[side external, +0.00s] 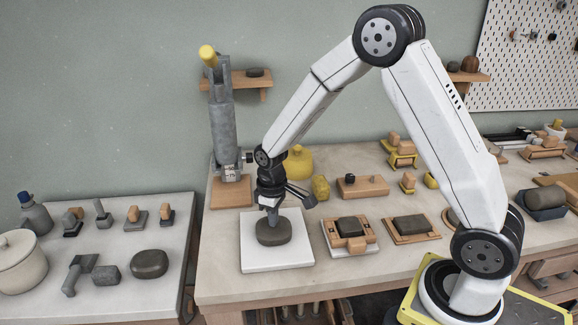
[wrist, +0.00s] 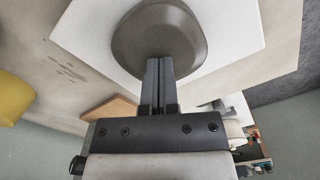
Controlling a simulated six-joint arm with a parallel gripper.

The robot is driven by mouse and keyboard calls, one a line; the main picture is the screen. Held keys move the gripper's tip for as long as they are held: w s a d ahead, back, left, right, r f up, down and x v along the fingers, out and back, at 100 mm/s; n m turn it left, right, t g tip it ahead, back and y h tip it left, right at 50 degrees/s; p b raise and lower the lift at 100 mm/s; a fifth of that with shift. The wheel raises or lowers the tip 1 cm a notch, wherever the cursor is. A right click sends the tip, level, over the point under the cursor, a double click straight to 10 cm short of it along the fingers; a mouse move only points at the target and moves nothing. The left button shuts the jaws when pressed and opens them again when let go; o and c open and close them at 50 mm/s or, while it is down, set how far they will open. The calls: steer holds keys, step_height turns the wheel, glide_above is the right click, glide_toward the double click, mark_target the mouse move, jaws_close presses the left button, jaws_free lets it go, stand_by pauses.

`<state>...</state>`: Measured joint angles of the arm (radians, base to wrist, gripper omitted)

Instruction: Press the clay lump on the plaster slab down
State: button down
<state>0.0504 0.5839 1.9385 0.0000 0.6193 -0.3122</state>
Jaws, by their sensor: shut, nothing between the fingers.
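The clay lump (side external: 273,233) is a dark grey-brown, rounded, low mass on the white plaster slab (side external: 292,254), near the slab's middle. My gripper (side external: 272,216) points down over the lump in the side view, with its tips at or very near the lump's top. In the wrist view the shut fingers (wrist: 160,75) overlap the near part of the lump (wrist: 160,35), with the slab (wrist: 235,30) around it. Nothing is between the fingers. I cannot tell for sure whether the tips touch the clay.
A grey upright press (side external: 222,120) with a yellow knob stands behind left of the slab. A yellow pot (side external: 299,161) is behind my wrist. Wooden blocks with dark pieces (side external: 350,228) sit to the right. A separate left table (side external: 115,270) holds tools and a lidded jar (side external: 20,262).

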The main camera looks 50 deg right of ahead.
steer(key=shift+r, duration=0.15)
steer(key=shift+r, duration=1.35)
steer(key=shift+r, duration=3)
steer(key=shift+s, duration=0.15)
steer(key=s+a+f+m+t, duration=0.2)
steer(key=s+m, duration=0.1)
steer(key=s, duration=1)
steer(key=shift+s+f+t, duration=0.3)
steer(key=shift+s, duration=0.05)
